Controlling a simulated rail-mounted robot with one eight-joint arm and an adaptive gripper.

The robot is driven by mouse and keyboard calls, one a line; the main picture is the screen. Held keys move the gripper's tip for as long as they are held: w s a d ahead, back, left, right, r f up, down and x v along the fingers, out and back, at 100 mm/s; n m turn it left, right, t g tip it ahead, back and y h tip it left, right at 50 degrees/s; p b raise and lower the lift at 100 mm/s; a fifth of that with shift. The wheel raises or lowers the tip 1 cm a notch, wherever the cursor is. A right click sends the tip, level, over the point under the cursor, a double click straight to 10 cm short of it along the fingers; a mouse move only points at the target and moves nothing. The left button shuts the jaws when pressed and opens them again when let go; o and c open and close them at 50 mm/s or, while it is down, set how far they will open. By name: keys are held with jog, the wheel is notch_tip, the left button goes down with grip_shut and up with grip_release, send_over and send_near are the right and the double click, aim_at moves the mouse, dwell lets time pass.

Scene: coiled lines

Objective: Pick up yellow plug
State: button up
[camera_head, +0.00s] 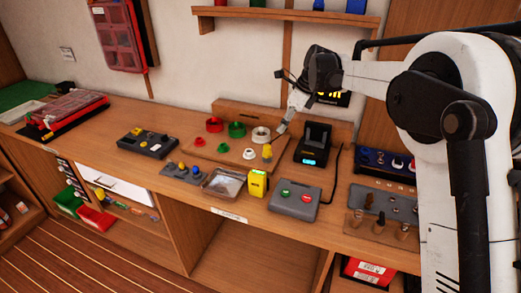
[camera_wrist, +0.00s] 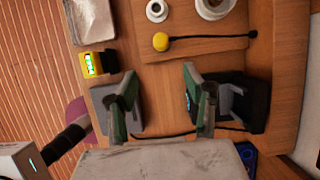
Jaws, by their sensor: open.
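The yellow plug (camera_head: 267,152) stands on the wooden board on the counter, beside a small white ring. In the wrist view its round yellow top (camera_wrist: 161,41) shows above the gap between my fingers, with a dark line running from it to the right. My gripper (camera_wrist: 160,85) is open with nothing between its fingers. In the head view my gripper (camera_head: 284,126) hangs over the counter above and slightly right of the plug, apart from it.
Red, green and white rings (camera_head: 237,129) share the board (camera_head: 208,151). A black charger dock (camera_head: 313,146) stands right of the plug. A yellow device with a green display (camera_head: 257,184) and a grey box with red and green buttons (camera_head: 295,199) stand in front.

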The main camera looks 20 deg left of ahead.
aim_at(268, 146)
jog(key=x, duration=0.8)
jog(key=shift+a+f, duration=0.25)
jog(key=shift+a+p+x, duration=0.2)
jog(key=shift+p+x, duration=0.15)
jog(key=shift+x, duration=0.95)
jog(key=shift+a+p+x, duration=0.2)
jog(key=shift+p+x, duration=0.1)
jog(key=shift+x, duration=1.05)
jog(key=shift+w+r, duration=0.2)
jog(key=c, duration=1.1)
